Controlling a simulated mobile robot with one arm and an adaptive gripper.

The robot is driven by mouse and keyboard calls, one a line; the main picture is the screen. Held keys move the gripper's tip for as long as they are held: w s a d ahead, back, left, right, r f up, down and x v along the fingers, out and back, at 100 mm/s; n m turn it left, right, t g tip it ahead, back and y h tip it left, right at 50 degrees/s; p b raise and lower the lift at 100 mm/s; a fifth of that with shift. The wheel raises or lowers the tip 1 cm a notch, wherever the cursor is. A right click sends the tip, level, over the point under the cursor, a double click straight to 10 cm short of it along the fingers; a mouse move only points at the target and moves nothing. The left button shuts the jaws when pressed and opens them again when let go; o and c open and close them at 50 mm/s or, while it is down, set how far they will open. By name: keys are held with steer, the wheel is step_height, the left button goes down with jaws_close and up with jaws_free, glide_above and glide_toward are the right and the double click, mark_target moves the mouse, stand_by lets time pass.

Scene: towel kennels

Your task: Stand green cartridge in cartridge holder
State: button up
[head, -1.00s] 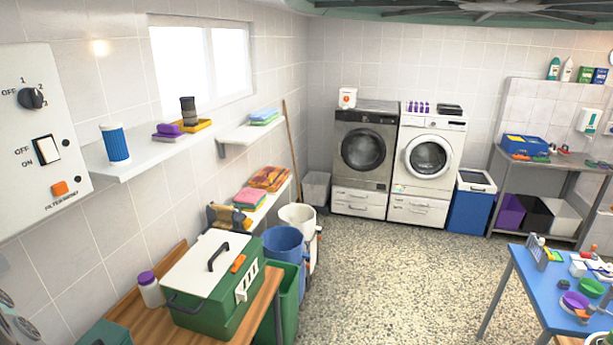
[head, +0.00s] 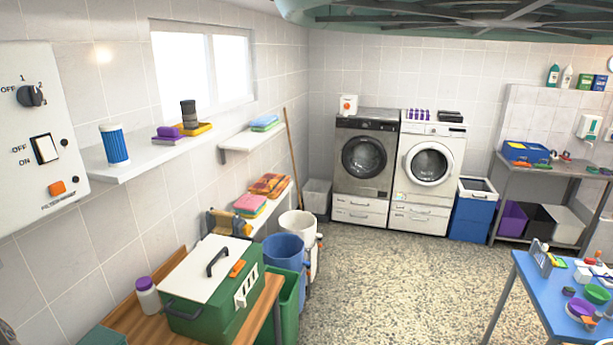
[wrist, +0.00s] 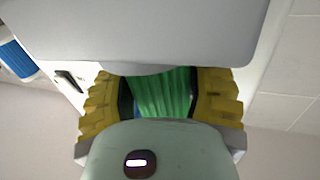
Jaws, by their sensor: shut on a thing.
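In the wrist view, a green ribbed cartridge (wrist: 166,90) sits between the yellow pads of my gripper (wrist: 170,98). The gripper is shut on it from both sides. The cartridge's ends are hidden behind my gripper's body and a pale grey shape above. My gripper does not show in the head view. I cannot make out the cartridge holder for certain in either view. A blue ribbed cylinder with white ends (head: 115,146) stands upright on the wall shelf; a blue ribbed thing also shows in the wrist view (wrist: 14,60).
The wall shelf (head: 140,160) also bears purple blocks (head: 167,134) and a yellow tray (head: 197,129) with a dark cylinder (head: 188,113). A control panel (head: 35,130) is at left. A green lidded box (head: 205,315) stands on a wooden bench. The middle floor is clear.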

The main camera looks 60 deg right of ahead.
steer(key=shift+d, duration=0.1)
steer(key=o, duration=1.3)
steer(key=shift+s, duration=0.1)
steer(key=s, duration=0.7)
steer(key=shift+s, duration=0.15)
